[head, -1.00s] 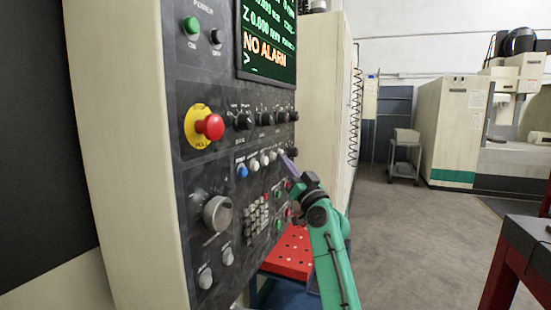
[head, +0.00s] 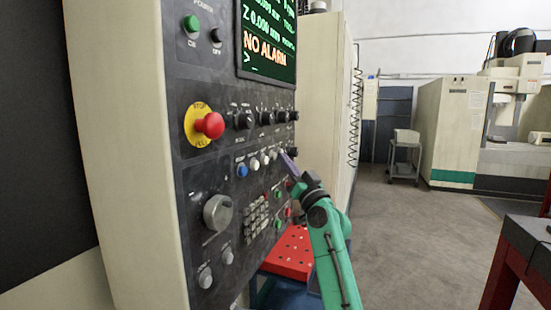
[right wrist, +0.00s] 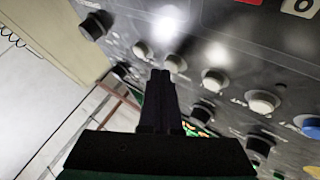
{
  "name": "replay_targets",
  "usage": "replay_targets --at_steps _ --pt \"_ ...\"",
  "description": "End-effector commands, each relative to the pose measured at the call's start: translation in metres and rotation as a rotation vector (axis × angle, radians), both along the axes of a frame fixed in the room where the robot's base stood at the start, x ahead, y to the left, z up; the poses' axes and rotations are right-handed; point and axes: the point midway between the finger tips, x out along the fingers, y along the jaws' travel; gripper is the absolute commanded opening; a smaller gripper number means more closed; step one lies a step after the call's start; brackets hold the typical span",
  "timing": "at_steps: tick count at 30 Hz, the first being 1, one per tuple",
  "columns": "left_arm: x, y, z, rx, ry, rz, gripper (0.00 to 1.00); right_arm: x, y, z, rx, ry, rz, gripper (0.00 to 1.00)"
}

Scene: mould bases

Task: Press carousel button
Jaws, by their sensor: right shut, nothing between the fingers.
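A dark control panel (head: 215,170) fills the left half of the head view. It has a row of small buttons: a blue button (head: 242,170) at the left, then several white ones (head: 264,159) to its right. My right gripper (head: 286,156) is shut and empty, its tip at the right end of this row. In the right wrist view the shut fingers (right wrist: 158,85) point at the panel just below a white button (right wrist: 176,63). I cannot tell whether they touch it. The carousel label is not readable. My left gripper is not in view.
A red emergency knob (head: 209,125), black rotary knobs (head: 243,120) and a grey dial (head: 217,212) stick out from the panel. A red perforated surface (head: 288,255) lies below. The floor (head: 420,235) to the right is open.

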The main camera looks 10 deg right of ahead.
Motion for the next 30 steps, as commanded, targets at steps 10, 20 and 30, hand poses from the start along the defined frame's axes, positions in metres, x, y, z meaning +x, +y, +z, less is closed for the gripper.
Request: replay_targets --at_steps 10,20,30 --pt "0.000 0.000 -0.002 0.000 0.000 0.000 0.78 -0.004 -0.007 -0.001 -0.001 0.001 -0.001 0.00" --pt "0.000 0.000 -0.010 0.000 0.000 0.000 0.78 -0.016 -0.027 -0.002 -0.002 -0.001 -0.004 0.00" --pt "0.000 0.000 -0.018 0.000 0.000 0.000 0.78 -0.031 -0.050 -0.001 -0.001 0.000 -0.003 0.00"
